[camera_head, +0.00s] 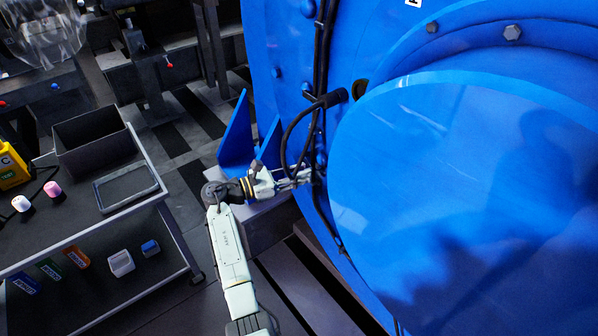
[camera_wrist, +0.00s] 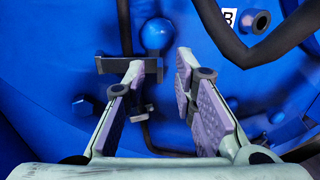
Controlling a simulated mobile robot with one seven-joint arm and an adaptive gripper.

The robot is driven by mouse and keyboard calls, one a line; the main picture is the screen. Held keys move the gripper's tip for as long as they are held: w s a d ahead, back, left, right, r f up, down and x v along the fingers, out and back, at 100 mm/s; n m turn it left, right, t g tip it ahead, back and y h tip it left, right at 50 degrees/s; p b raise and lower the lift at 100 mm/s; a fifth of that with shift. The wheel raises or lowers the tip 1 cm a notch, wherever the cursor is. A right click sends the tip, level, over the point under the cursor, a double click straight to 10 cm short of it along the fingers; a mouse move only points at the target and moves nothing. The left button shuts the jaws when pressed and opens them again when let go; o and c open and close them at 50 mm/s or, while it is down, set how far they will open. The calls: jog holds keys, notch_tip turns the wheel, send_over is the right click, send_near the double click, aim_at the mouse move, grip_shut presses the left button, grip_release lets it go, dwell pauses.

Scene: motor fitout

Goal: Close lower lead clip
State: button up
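My gripper (camera_wrist: 160,64) is open, its two purple-padded fingers spread apart in the wrist view. A dark flat bracket (camera_wrist: 106,65), which looks like a lead clip, sits on the blue housing (camera_wrist: 65,45) at the left fingertip. The fingertip overlaps it; I cannot tell whether they touch. A thin dark lead (camera_wrist: 124,25) runs down past the bracket. Whether the clip is open or shut is unclear. In the head view my gripper (camera_head: 304,177) is against the motor's left side, and the clip cannot be made out.
A rounded blue knob (camera_wrist: 157,33) and a thick black cable (camera_wrist: 285,40) stand out from the housing near the fingers. In the head view a black cable (camera_head: 289,135) loops above my gripper. A cart with a dark bin (camera_head: 95,140) and tray (camera_head: 126,186) stands at left.

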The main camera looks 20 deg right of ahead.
grip_shut()
dwell(0.3)
dwell(0.6)
